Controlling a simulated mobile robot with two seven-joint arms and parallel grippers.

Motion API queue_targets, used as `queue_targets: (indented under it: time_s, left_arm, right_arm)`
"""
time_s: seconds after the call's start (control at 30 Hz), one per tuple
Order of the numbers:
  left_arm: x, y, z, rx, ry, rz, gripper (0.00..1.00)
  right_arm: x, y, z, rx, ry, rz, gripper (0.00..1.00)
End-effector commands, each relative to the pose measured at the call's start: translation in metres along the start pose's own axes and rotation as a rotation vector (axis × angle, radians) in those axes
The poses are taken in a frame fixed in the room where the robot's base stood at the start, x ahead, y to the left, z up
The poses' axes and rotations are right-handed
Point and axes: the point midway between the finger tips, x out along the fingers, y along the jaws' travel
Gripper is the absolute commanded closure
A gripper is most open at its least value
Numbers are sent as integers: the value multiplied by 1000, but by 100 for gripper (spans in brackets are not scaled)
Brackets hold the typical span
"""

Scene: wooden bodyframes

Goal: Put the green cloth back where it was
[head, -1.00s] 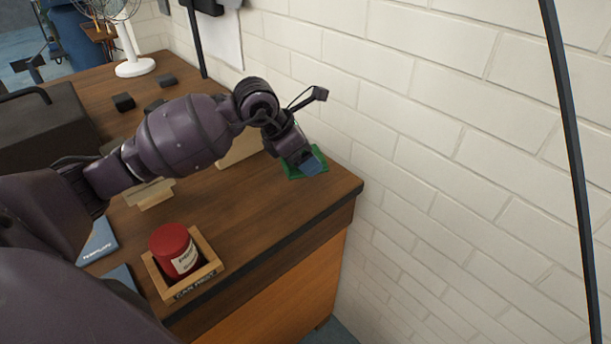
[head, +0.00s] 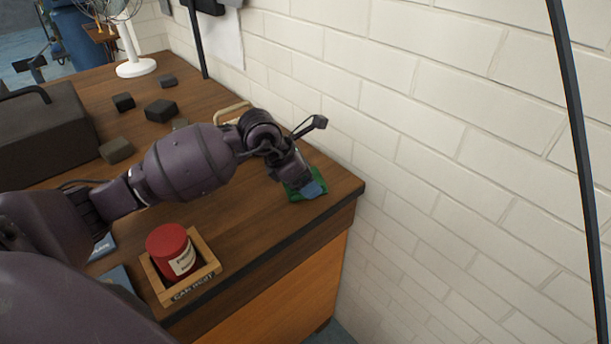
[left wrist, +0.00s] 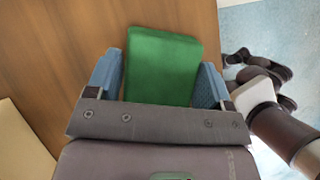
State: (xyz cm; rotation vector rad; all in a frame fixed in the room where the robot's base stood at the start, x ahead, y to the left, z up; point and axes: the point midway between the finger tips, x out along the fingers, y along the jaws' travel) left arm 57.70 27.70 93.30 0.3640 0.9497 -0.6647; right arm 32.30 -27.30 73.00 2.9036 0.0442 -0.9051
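The green cloth (head: 293,194) is a flat folded piece near the right back corner of the brown wooden desk, partly hidden by my left gripper in the head view. My left gripper (head: 311,188) reaches over the desk from the left, with its fingers at the cloth. In the left wrist view the cloth (left wrist: 163,60) fills the space between the two blue fingers of my left gripper (left wrist: 158,78), its sides against them. The cloth is at or just above the desk top; I cannot tell if it touches. My right gripper is not in view.
A red can (head: 172,250) stands in a wooden can rest (head: 190,291) near the front edge. Several dark blocks (head: 161,110), a wooden handle-like piece (head: 233,111) and a large dark box (head: 40,135) lie farther left. A white brick wall (head: 450,130) borders the desk.

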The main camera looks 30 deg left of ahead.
Motion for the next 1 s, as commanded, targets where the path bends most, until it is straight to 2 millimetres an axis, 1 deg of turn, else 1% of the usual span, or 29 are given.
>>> queue_targets:
  time_s: [0.03, 0.13, 0.17, 0.43, 0.57, 0.67, 1.0]
  left_arm:
    - [0, 0, 0, 0, 1, 0, 18]
    - [0, 0, 0, 0, 1, 0, 3]
    - [0, 0, 0, 0, 1, 0, 0]
    - [-1, 0, 0, 0, 1, 0, 0]
    - [-9, 1, 1, 0, 1, 2, 0]
    - [-24, 1, 2, 2, 0, 4, 0]
    - [-88, 1, 1, 2, 1, 4, 0]
  right_arm:
    - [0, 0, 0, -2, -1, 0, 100]
    - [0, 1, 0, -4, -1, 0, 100]
    - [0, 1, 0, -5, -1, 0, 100]
    - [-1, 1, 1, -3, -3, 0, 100]
    - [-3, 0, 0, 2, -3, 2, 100]
    - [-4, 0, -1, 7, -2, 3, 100]
    - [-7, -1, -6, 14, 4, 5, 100]
